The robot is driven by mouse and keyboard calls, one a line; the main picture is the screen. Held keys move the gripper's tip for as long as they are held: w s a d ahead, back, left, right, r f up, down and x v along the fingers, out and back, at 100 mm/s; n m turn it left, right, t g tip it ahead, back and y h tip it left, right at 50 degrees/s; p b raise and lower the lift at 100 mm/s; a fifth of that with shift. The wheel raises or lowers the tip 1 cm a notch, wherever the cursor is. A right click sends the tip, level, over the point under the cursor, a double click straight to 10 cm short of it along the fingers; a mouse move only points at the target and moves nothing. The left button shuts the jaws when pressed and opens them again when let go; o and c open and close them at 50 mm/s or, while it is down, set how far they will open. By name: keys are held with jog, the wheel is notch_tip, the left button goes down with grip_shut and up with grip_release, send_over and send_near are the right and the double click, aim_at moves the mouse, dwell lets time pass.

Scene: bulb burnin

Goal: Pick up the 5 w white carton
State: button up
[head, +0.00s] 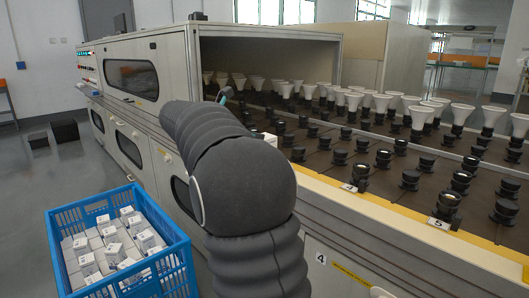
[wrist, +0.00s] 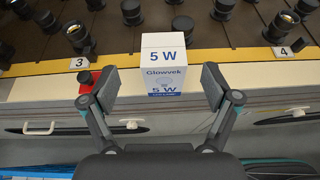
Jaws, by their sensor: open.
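The white carton (wrist: 163,57) is in the middle of the wrist view, marked "5 W" and "Glowvek" with a blue band low on its front. It stands upright at the yellow front edge of the rack deck. My gripper (wrist: 158,86) is open, with one finger to the left and one to the right of the carton. Clear gaps show on both sides, and neither finger touches it.
Several black sockets (wrist: 80,36) stand behind the carton, near labels 3 and 4. A blue crate (head: 120,195) holding several white cartons stands at lower left.

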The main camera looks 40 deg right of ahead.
jog(key=x, duration=0.5)
jog(key=shift+s+d+b, duration=0.1)
jog(key=shift+s+b, duration=0.15)
jog(key=shift+b, duration=0.15)
jog(key=c, duration=1.3)
